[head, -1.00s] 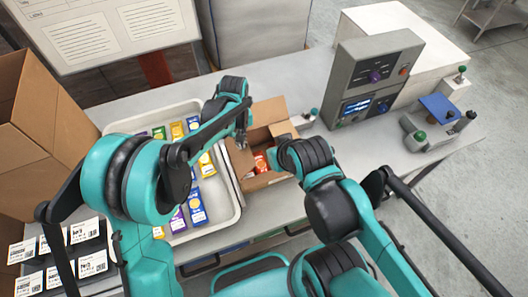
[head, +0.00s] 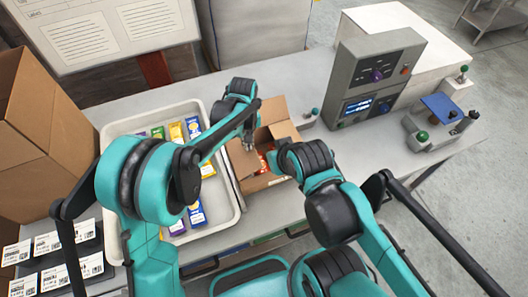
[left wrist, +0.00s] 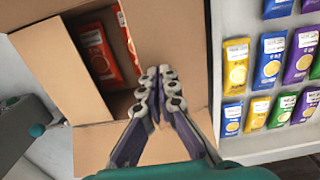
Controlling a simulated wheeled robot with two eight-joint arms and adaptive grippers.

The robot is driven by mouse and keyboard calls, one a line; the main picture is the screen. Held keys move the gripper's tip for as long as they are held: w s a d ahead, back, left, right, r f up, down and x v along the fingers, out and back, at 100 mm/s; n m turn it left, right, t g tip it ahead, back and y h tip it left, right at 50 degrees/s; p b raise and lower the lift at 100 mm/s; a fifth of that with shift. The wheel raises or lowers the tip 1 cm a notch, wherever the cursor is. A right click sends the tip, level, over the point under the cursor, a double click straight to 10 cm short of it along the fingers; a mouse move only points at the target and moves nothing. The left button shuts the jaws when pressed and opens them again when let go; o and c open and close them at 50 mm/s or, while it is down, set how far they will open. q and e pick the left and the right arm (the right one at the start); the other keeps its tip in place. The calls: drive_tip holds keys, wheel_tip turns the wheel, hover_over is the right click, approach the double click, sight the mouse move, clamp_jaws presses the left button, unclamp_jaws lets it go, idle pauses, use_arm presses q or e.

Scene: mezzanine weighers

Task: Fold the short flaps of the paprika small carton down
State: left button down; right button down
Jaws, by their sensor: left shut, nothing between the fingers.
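The open brown small carton (head: 264,183) stands on the table right of the tray, with red-orange packets (head: 262,158) inside. In the left wrist view, the packets (left wrist: 97,50) lie between a wide left flap (left wrist: 58,65) and a brown panel (left wrist: 175,40) on the right. Another flap (left wrist: 95,145) lies at the bottom of that view. My left gripper (head: 249,143) is shut and empty over the carton's left part; its closed fingers (left wrist: 158,75) show against the cardboard. My right gripper (head: 283,158) is at the carton's right side; its fingertips are hidden by its own body.
A white tray (head: 109,128) with several coloured packets stands left of the carton. A grey control unit (head: 372,75) and a small device with a blue plate (head: 441,107) are at right. A large brown box (head: 45,140) and a label rack (head: 62,250) are at left.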

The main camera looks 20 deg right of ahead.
use_arm(q)
drive_tip(key=shift+d+f+b, duration=0.3)
drive_tip(key=shift+f+b, duration=0.05)
drive_tip(key=shift+f, duration=0.2)
drive_tip(key=shift+d+f+b, duration=0.25)
drive_tip(key=shift+f+b, duration=0.05)
drive_tip(key=shift+f, duration=0.35)
drive_tip(key=shift+f+b, duration=0.55)
wheel_tip(320, 180, up, 9)
drive_tip(key=p, duration=0.5)
drive_tip(key=shift+r, duration=0.2)
drive_tip(key=shift+f, duration=0.1)
